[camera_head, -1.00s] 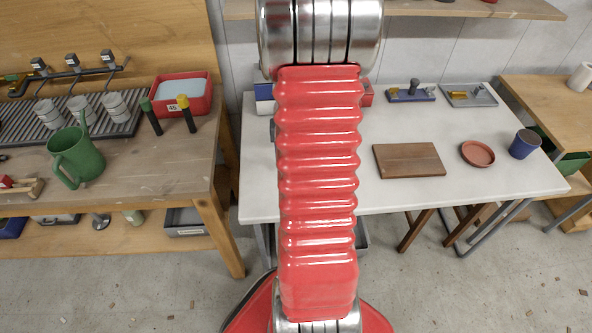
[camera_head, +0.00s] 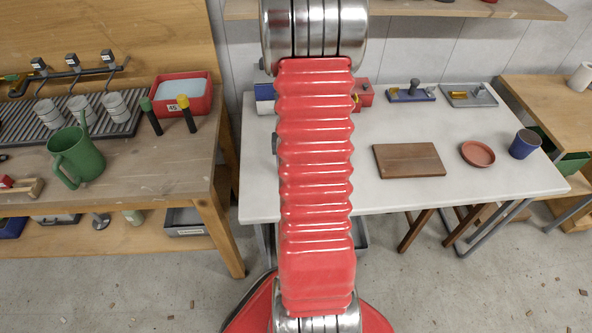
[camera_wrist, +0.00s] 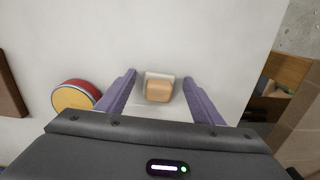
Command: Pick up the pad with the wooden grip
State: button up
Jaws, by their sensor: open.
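The pad with the wooden grip shows in the wrist view as a tan wooden block (camera_wrist: 159,91) on a pale base (camera_wrist: 160,75). It rests on the white table. My gripper (camera_wrist: 159,88) is open, with its two purple fingers apart on either side of the wooden grip. Neither finger visibly touches it. The grip lies near the middle of the gap. In the head view my red arm hides the pad and my gripper.
A round yellow-topped, red-sided thing (camera_wrist: 77,97) lies left of my left finger. The white table's (camera_wrist: 200,45) edge is on the right. In the head view, a brown board (camera_head: 409,160), a red dish (camera_head: 477,154) and a blue cup (camera_head: 524,144) stand on the right.

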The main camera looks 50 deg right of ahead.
jog(key=c, duration=1.1)
jog(key=shift+r, duration=0.15)
notch_tip(320, 180, up, 10)
jog(key=shift+f, duration=0.1)
dwell(0.6)
